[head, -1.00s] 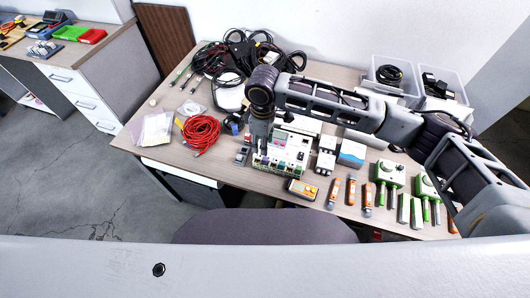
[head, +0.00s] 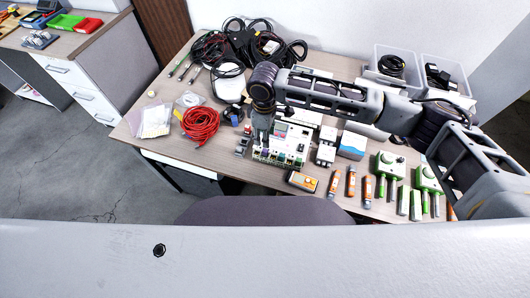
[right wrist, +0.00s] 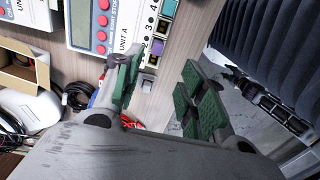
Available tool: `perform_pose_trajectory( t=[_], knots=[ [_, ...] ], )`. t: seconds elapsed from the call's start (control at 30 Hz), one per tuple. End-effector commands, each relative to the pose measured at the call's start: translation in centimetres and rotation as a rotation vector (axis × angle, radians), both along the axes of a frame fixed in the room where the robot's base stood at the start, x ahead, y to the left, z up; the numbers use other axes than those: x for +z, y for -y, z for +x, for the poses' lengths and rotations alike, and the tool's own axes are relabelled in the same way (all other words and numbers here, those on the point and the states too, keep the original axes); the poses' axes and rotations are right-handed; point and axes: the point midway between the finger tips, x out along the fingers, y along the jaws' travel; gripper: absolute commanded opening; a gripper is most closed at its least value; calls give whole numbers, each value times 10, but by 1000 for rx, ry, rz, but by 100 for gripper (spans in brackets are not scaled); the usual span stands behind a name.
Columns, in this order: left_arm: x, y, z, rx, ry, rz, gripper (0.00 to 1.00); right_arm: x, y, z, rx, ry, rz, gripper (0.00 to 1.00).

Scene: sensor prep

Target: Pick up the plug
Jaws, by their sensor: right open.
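My right gripper (head: 260,137) reaches in from the right, pointing down beside the left side of a white circuit unit (head: 288,132) on the table. In the right wrist view my right gripper (right wrist: 162,88) is open, its green-padded fingers apart. A small grey block (right wrist: 147,87) shows between them, next to a row of coloured connectors (right wrist: 155,42). Small grey pieces (head: 242,146) lie left of the unit in the head view. I cannot tell for certain which piece is the plug. My left gripper is not in view.
A red cable coil (head: 200,125) lies left of the gripper. Black cables (head: 225,45) are heaped behind. Clear bins (head: 390,62) are at back right.

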Motion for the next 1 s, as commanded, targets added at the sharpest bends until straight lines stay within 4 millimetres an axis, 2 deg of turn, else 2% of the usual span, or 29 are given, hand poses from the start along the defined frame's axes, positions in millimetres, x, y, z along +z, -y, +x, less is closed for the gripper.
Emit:
perform_pose_trajectory(
  t=[0.2, 0.4, 1.0],
  knots=[
    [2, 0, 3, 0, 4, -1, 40, -30, 0, 0, -1, -3, -1, 41],
    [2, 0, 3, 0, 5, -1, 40, -49, 0, 0, 0, -1, -2, 41],
    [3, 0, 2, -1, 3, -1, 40, -60, 1, 1, 0, -1, -2, 41]
  ],
)
